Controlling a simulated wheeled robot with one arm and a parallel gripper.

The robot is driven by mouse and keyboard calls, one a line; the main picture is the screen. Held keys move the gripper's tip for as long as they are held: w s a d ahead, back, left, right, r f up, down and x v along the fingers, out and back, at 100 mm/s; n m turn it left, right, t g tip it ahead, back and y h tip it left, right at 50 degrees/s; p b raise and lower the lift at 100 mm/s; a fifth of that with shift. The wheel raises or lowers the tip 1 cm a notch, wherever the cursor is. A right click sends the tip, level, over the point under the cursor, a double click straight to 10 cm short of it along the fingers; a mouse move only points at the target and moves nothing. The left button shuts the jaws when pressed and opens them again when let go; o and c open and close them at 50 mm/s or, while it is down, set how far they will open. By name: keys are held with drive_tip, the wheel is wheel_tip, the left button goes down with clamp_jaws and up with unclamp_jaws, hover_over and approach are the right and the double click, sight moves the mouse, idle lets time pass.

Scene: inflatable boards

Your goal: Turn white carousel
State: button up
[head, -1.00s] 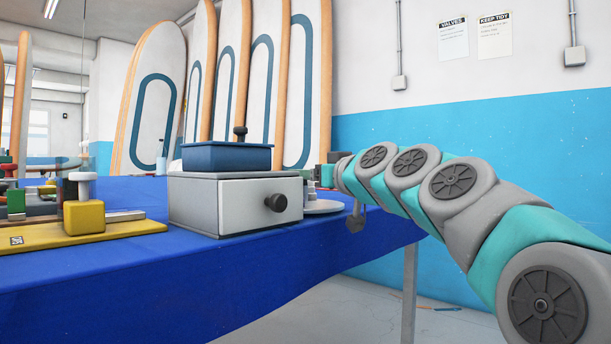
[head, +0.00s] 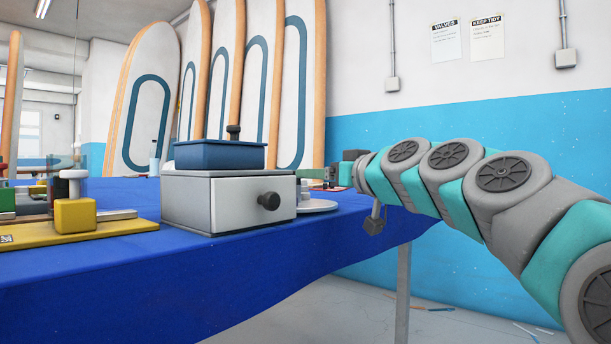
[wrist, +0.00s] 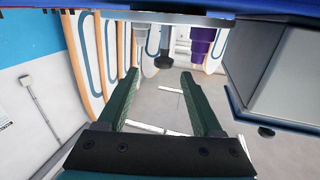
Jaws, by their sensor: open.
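The white carousel (head: 319,206) shows in the head view as a low pale disc on the blue table, partly hidden behind the grey drawer box. In the wrist view, which appears upside down, the carousel's pale edge (wrist: 185,19) lies near the top. A dark knob (wrist: 166,45), a pale piece (wrist: 154,31) and a purple piece (wrist: 203,38) show at it. My gripper (wrist: 160,72) is open and empty, its two green fingers pointing towards the carousel and apart from it.
The grey drawer box (head: 205,205) with a dark knob and a blue lidded box (head: 220,156) on top stands beside the carousel. A yellow fixture (head: 75,215) is at left. Boards (head: 255,80) lean behind.

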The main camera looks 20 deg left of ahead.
drive_tip(key=shift+w+d+f+g+y, duration=0.1)
drive_tip(key=shift+w+f+g+y, duration=0.1)
drive_tip(key=shift+w, duration=0.2)
drive_tip(key=shift+w+d+f+g+y, duration=0.1)
drive_tip(key=shift+w+g, duration=0.1)
drive_tip(key=shift+w, duration=0.15)
drive_tip(key=shift+w+d+r+n+g+y+b, duration=0.15)
drive_tip(key=shift+w+n+g+y+b, duration=0.4)
drive_tip(key=shift+n+g, duration=0.3)
drive_tip(key=shift+d+n+g+y, duration=0.1)
drive_tip(key=shift+n+g+y, duration=0.15)
drive_tip(key=shift+n+g, duration=0.2)
drive_tip(key=shift+s+d+r+n+g+y+b, duration=0.15)
drive_tip(key=shift+s+n+g+y+b, duration=0.3)
drive_tip(key=shift+n+g, duration=0.45)
drive_tip(key=shift+w+a+r, duration=0.1)
drive_tip(key=shift+w+a, duration=0.05)
drive_tip(key=shift+a, duration=0.45)
drive_tip(key=p+x, duration=0.1)
drive_tip(key=x, duration=0.5)
drive_tip(key=shift+a+p, duration=0.2)
drive_tip(key=shift+p, duration=0.1)
